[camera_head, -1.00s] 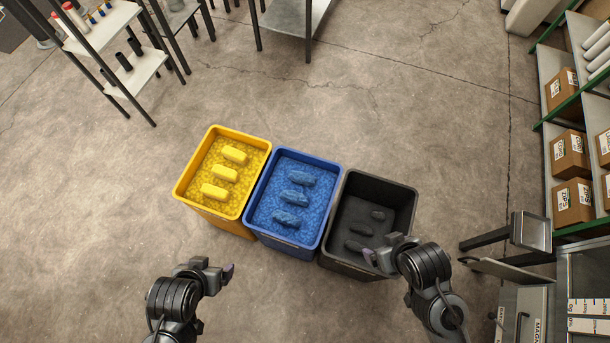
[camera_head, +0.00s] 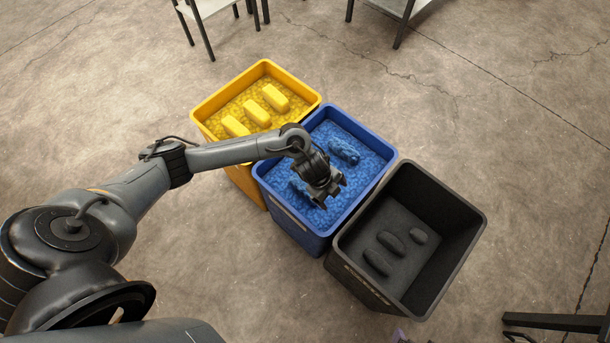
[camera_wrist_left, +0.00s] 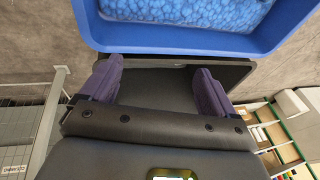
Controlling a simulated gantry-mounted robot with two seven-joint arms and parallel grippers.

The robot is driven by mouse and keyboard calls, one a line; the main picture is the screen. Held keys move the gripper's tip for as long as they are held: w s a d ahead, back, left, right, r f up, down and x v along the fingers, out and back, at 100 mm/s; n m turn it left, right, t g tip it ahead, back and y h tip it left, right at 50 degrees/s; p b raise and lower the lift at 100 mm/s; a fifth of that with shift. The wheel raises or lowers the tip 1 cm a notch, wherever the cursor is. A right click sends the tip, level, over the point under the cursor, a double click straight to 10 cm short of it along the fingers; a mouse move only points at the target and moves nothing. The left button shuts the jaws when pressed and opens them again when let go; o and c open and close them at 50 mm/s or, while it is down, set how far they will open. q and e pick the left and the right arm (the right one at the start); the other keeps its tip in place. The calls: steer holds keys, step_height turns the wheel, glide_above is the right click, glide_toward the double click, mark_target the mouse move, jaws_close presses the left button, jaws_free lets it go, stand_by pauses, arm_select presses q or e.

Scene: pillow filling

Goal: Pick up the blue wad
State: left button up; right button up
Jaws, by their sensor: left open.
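The blue bin (camera_head: 273,200) holds blue filling and blue wads. One blue wad (camera_head: 344,151) lies in clear view toward the far side of the filling. Another blue wad (camera_head: 298,188) shows only in part beside my left gripper, and the gripper hides the area between them. My left gripper (camera_head: 329,195) is over the near right part of the blue bin, pointing down. In the left wrist view its purple fingers (camera_wrist_left: 156,85) are apart with nothing between them. A purple tip at the bottom edge of the head view seems to be my right gripper (camera_head: 399,337).
The yellow bin (camera_head: 198,112) with several yellow wads stands left of the blue bin. The black bin (camera_head: 452,270) with dark wads stands to its right, close beside it. Shelf legs (camera_head: 399,30) stand at the back. Dark furniture (camera_head: 555,322) is at the lower right.

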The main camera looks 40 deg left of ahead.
arm_select(q)
steer(key=a+f+g+b, duration=0.1)
steer(key=a+f+b, duration=0.1)
steer(key=a+f, duration=0.2)
steer(key=a+f+y+b, duration=0.1)
steer(key=a+f+b, duration=0.2)
steer(key=f, duration=0.1)
steer(key=a+f+g+b, duration=0.1)
steer(key=a+f+b, duration=0.2)
steer(key=a+f, duration=0.1)
steer(key=shift+w+a+f+g+y, duration=0.15)
steer(key=shift+a+f+g+y, duration=0.15)
steer(key=shift+a, duration=0.05)
steer(key=shift+f+b, duration=0.6)
steer(key=shift+b, duration=0.05)
steer(key=shift+w+d+f+b, duration=0.15)
steer(key=shift+f+b, duration=0.8)
steer(key=shift+f, duration=1)
arm_select(e)
step_height(320, 180, down, 14)
steer(key=shift+r, duration=0.25)
